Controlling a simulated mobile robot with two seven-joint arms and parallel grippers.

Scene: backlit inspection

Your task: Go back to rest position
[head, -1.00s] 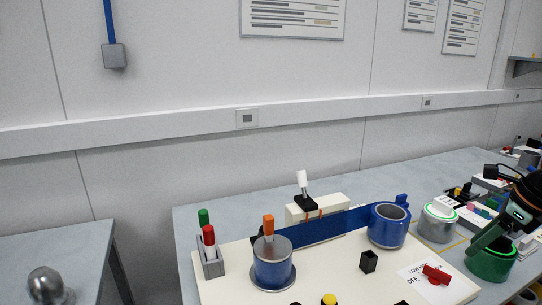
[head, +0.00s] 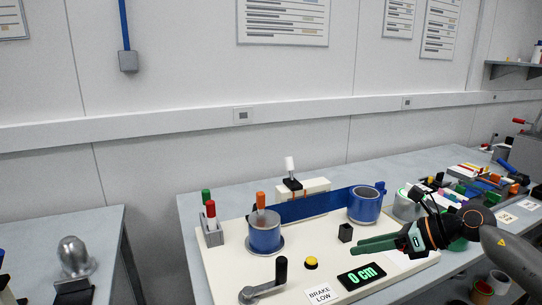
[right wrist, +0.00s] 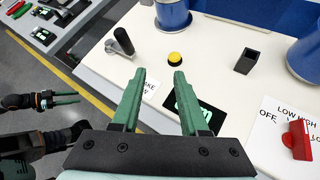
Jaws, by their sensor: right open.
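My right gripper (head: 357,246) is open and empty, its green fingers over the right part of the white board (head: 215,268). In the right wrist view its two fingers (right wrist: 160,73) stand apart with nothing between them, pointing toward a yellow button (right wrist: 174,57) and a dark lever handle (right wrist: 123,41). My left gripper (right wrist: 66,100) shows small at the left of the right wrist view, over the floor; whether its fingers are apart I cannot tell. It does not show in the head view.
Cups and small parts crowd the bench at right. A gap separates the left table (head: 60,230).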

